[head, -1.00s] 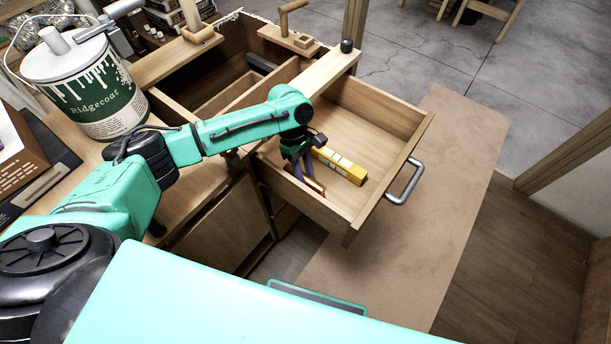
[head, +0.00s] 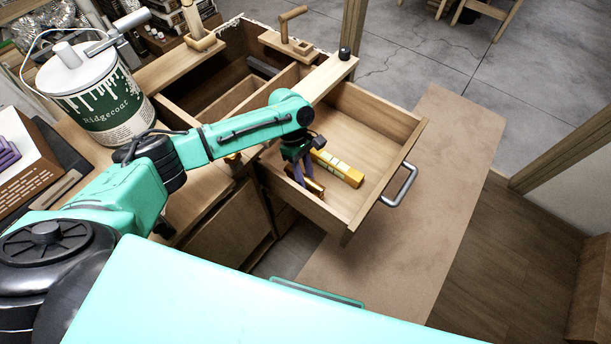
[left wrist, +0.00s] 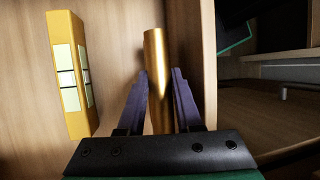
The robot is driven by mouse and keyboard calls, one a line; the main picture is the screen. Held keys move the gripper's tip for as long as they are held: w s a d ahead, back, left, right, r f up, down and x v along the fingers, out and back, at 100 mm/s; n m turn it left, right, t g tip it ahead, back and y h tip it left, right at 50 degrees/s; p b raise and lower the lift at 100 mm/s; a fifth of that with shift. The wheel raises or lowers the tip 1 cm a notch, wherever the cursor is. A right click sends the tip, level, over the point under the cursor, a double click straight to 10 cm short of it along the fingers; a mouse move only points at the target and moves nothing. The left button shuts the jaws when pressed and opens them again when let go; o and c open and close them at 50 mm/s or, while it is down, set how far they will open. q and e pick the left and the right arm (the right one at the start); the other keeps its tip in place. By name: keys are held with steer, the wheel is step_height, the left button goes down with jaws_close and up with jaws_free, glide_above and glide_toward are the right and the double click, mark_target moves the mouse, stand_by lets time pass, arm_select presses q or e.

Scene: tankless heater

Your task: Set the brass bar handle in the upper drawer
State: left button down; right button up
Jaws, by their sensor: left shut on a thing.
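The open upper drawer (head: 372,115) is pulled out, with a grey bar pull on its front. My left gripper (head: 303,175) is inside the drawer, pointing down near its near side wall. Its purple fingers are shut on the brass bar handle (head: 315,187). In the left wrist view the brass bar handle (left wrist: 155,70) runs lengthwise between the fingers (left wrist: 158,100), beside the drawer wall. Whether it touches the drawer floor I cannot tell. My right gripper is not in view.
A yellow block with pale panels (head: 338,168) lies in the drawer beside the brass handle, also seen in the left wrist view (left wrist: 70,75). The drawer floor beyond it is clear. A paint can (head: 95,100) stands on the worktop at left.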

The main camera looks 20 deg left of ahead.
arm_select(q)
steer(key=shift+f, duration=0.4)
stand_by(0.3)
steer(key=c, duration=0.5)
jaws_free()
steer(key=shift+f, duration=0.1)
steer(key=v, duration=1.4)
steer(key=shift+w+r, duration=0.15)
steer(key=shift+r, duration=0.15)
steer(key=shift+a, duration=0.15)
